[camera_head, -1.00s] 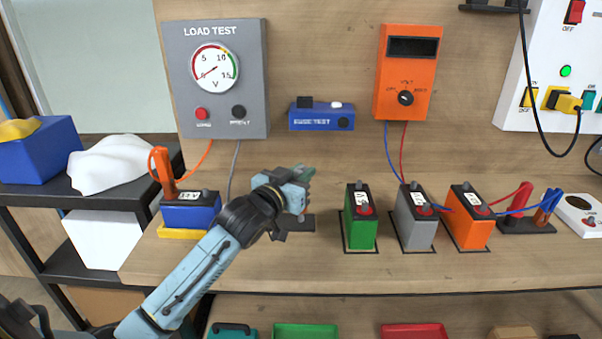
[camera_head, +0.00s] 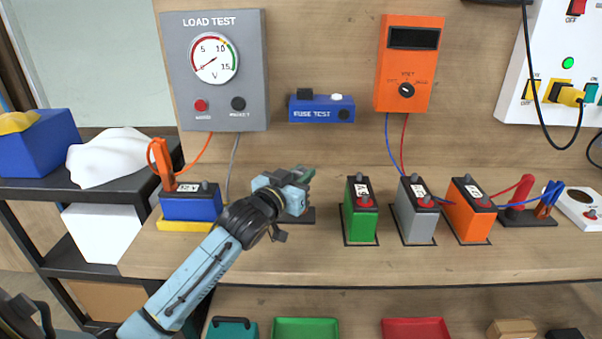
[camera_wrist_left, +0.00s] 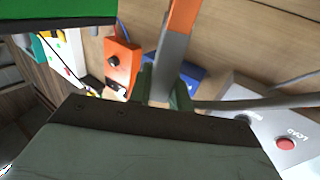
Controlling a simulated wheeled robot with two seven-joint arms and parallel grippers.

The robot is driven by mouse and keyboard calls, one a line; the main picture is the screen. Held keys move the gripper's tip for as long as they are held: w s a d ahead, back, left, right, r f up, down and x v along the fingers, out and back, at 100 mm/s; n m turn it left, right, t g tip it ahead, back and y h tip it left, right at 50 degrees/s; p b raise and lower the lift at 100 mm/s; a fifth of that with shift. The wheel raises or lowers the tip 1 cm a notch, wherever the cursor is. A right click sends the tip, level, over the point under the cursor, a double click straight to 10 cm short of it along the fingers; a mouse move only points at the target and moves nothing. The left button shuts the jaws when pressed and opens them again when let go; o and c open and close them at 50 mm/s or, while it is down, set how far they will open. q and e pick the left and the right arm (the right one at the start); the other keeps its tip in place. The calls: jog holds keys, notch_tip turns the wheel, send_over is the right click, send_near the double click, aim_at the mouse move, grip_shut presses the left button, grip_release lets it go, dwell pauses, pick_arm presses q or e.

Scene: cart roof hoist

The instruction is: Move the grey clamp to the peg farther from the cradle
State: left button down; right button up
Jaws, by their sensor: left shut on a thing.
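My left gripper (camera_head: 303,178) is shut above a dark base plate (camera_head: 303,214) on the bench, which it partly covers. The left wrist view shows its fingers (camera_wrist_left: 164,90) closed on the grey clamp (camera_wrist_left: 171,56). A grey cable (camera_wrist_left: 240,103) runs from there toward the load tester. In the head view the clamp is hidden by my gripper. The yellow cradle (camera_head: 178,225) lies to the left, with a blue battery (camera_head: 191,206) in it and an orange clamp (camera_head: 165,165) at its left side. I cannot make out any pegs on the base plate. My right gripper is not in view.
Green (camera_head: 360,213), grey (camera_head: 415,215) and orange (camera_head: 470,213) batteries stand right of my gripper. The load tester (camera_head: 250,85), blue fuse tester (camera_head: 322,108) and orange meter (camera_head: 433,65) are on the wall. Bare bench (camera_head: 320,263) lies in front.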

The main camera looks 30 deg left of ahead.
pick_arm(q)
jog(key=shift+f, duration=0.5)
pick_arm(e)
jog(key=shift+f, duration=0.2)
pick_arm(q)
jog(key=c, duration=1.2)
grip_release()
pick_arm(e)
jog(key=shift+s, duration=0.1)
pick_arm(q)
jog(key=shift+s, duration=0.3)
jog(key=s+p, duration=0.1)
jog(key=s, duration=1.1)
jog(key=shift+s+d, duration=0.2)
jog(key=shift+s, duration=0.2)
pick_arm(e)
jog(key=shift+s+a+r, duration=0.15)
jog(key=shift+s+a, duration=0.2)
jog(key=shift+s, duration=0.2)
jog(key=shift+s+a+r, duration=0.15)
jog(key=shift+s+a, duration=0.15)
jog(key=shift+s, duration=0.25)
